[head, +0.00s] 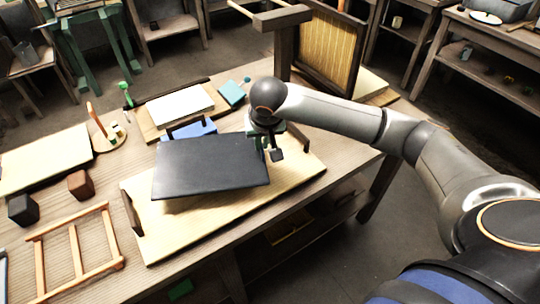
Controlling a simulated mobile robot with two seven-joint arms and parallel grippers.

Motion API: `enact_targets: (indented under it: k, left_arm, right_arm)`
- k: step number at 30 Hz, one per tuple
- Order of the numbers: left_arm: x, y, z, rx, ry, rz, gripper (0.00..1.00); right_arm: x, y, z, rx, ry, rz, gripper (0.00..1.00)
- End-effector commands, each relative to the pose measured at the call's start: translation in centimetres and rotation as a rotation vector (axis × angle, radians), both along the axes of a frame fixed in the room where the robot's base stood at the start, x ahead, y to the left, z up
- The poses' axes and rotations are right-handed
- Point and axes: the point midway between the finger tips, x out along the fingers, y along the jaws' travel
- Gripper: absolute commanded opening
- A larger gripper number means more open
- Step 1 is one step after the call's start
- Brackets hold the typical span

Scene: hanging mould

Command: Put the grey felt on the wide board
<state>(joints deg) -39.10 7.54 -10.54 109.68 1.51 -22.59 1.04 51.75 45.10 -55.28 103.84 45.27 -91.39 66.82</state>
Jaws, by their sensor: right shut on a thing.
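The grey felt (211,166) is a flat, dark grey rectangular sheet near the middle of the table. My right gripper (268,146) is shut on the felt at its right end, reaching in from the right. The felt is over the wide board (164,237), a pale wooden board with dark upright pieces at its ends. The felt looks slightly tilted, and I cannot tell whether any of it touches the board. It hides the middle of the board. My left gripper is out of the picture.
Behind the felt are a blue object (194,129) and a white sheet on a tray (180,105). A wooden ladder-like frame (75,250), a dark block (22,209) and a brown block (80,184) lie at the left. A tall framed screen (328,50) stands at the back right.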

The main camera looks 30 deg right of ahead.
Motion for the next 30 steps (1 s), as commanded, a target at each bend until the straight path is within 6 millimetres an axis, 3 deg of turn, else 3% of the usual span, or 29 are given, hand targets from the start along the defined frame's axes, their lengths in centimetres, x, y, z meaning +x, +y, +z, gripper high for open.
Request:
enact_targets:
  k: [10, 15, 26, 27, 30]
  left_arm:
    - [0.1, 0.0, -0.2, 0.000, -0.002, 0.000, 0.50]
    - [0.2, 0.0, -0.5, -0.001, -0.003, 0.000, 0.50]
    - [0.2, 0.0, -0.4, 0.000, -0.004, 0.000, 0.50]
    - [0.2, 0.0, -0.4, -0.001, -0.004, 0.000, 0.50]
    - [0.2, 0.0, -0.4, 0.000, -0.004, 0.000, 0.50]
  right_arm:
    - [-0.4, -2.8, -3.2, -0.001, 0.000, -0.003, 0.00]
    - [-0.4, -2.6, -5.7, 0.002, -0.001, -0.001, 0.00]
    - [-0.3, -2.5, -6.1, 0.001, -0.003, 0.000, 0.00]
    - [-0.4, -2.6, -6.2, 0.001, -0.001, -0.001, 0.10]
    - [-0.4, -2.6, -6.2, 0.001, -0.002, -0.001, 0.22]
